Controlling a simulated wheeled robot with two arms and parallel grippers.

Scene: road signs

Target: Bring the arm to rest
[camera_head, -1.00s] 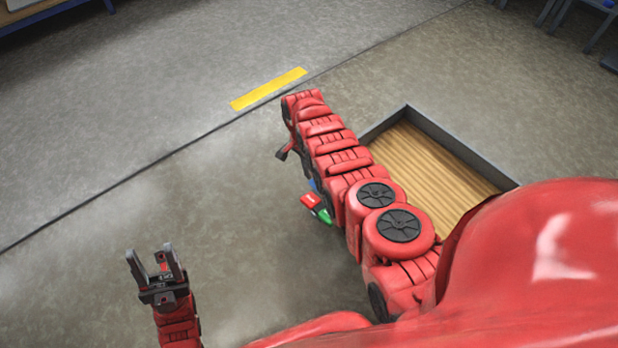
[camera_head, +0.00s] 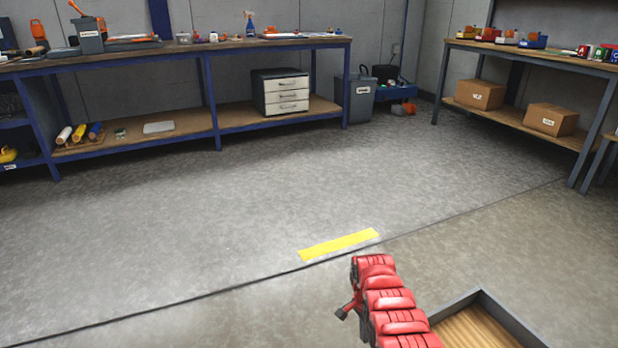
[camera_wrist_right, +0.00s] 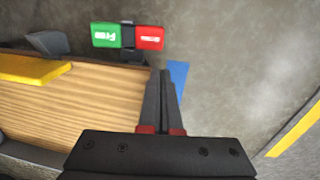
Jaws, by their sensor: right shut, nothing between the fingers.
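My right arm (camera_head: 388,305) is red and segmented and rises from the bottom edge of the head view. A small dark part shows at its left side, but I cannot make out the fingers there. In the right wrist view my right gripper (camera_wrist_right: 166,78) has its two dark fingers together with nothing between them. It is above the edge of a wood-floored tray. My left gripper is not in the head view.
The grey-rimmed tray (camera_head: 511,316) is beside my right arm. A green sign (camera_wrist_right: 106,36), a red sign (camera_wrist_right: 150,37) and a blue piece (camera_wrist_right: 178,74) are near the fingertips. A yellow floor strip (camera_head: 338,245) and benches (camera_head: 230,45) lie beyond, with open floor between.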

